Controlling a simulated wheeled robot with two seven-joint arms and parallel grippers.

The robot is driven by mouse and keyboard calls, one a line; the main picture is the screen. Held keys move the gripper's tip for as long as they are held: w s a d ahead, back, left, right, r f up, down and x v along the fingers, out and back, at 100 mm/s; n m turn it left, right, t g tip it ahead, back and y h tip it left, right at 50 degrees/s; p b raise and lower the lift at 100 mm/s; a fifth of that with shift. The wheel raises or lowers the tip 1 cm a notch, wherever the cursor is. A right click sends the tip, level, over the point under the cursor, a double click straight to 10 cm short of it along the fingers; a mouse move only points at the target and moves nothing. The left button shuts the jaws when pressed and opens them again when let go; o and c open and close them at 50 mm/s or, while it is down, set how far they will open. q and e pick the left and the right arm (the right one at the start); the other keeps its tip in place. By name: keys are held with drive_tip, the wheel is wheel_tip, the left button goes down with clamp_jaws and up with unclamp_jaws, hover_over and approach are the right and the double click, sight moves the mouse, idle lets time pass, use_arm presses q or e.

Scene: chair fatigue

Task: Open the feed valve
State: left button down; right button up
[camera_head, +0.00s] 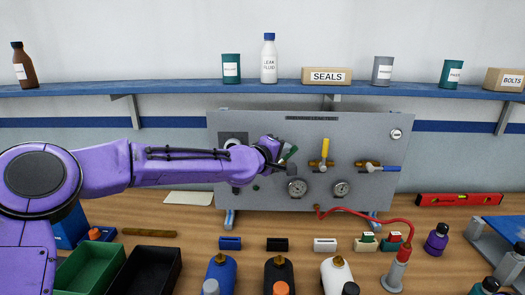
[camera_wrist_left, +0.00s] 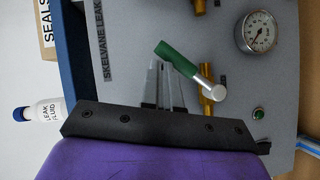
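A grey valve panel (camera_head: 365,135) stands upright on the bench. It carries a green-handled valve (camera_head: 288,153), a yellow-handled valve (camera_head: 325,150) and a blue-handled valve (camera_head: 385,168). No label naming the feed valve is legible. My left gripper (camera_head: 284,167) is at the green handle and partly hides that valve. In the left wrist view the green handle (camera_wrist_left: 178,58) slants, with a silver end and a brass body beside it. The left gripper's fingers (camera_wrist_left: 160,70) are close together beside the handle with nothing visible between them; contact is unclear. My right gripper is out of view.
Two gauges (camera_head: 297,187) (camera_head: 342,188) sit low on the panel. A red hose (camera_head: 370,217) runs from the panel to the right. Bottles (camera_head: 221,272) and small blocks crowd the bench front. A blue shelf (camera_head: 180,89) with containers crosses above the panel.

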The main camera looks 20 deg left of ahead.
use_arm(q)
drive_tip(key=shift+w+d+f+b, duration=0.2)
drive_tip(key=shift+d+f, duration=0.15)
drive_tip(key=shift+d, duration=0.25)
drive_tip(key=shift+w+d+f+b, duration=0.2)
drive_tip(key=shift+d+f, duration=0.1)
drive_tip(key=shift+d, duration=0.3)
drive_tip(key=shift+w+d+f+m+g+y+p, duration=0.15)
drive_tip(key=shift+d+f+m+y+p, duration=0.1)
drive_tip(key=shift+d+f+p, duration=0.35)
drive_tip(key=shift+w+d+f+m+g+y+p, duration=0.15)
drive_tip(key=shift+d+f+m+p, duration=0.15)
drive_tip(key=shift+d+f, duration=0.35)
drive_tip(key=shift+a+f, duration=0.1)
drive_tip(key=shift+f, duration=0.05)
